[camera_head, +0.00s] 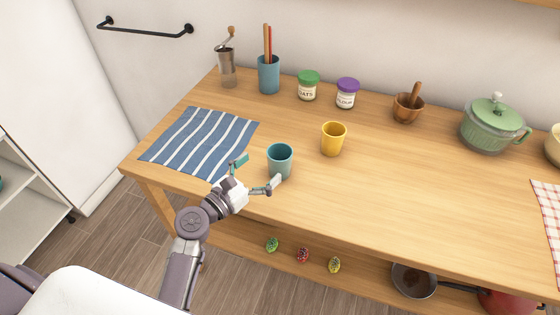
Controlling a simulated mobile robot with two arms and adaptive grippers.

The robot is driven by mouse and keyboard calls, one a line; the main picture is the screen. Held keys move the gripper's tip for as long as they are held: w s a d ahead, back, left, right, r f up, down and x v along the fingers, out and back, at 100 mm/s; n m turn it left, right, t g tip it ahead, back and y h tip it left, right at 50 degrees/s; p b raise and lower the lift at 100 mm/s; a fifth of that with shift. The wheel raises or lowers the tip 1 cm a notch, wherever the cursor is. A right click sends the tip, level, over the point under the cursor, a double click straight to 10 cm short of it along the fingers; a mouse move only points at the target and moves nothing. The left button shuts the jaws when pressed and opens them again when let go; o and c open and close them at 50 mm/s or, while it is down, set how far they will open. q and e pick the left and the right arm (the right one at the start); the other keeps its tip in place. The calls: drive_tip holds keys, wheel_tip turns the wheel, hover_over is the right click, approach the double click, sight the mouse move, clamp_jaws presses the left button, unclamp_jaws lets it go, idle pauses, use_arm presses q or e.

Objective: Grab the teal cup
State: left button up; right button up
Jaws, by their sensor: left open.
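The teal cup (280,163) stands upright near the front edge of the wooden table, just right of the blue striped cloth. My left gripper (258,174) is at the front left of the cup, with its fingers spread apart and nothing held between them. One finger is to the left of the cup and the other is low in front of it. I cannot tell whether a finger touches the cup. My right gripper is not in view.
A yellow cup (333,139) stands right of the teal cup. The striped cloth (201,142) lies at left. A blue utensil holder (269,75), jars and a mortar (407,108) line the back; a green pot (490,130) is at right. The middle right of the table (410,180) is clear.

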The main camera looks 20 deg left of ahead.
sight(287, 146)
use_arm(q)
drive_tip(key=x, duration=0.5)
drive_tip(key=p+x, duration=0.1)
drive_tip(key=x, duration=0.1)
drive_tip(key=shift+w+f, duration=0.3)
drive_tip(key=shift+w, duration=0.05)
drive_tip(key=shift+s, duration=0.1)
drive_tip(key=c, duration=1.3)
drive_tip(key=shift+c, duration=0.4)
drive_tip(key=shift+r, duration=0.15)
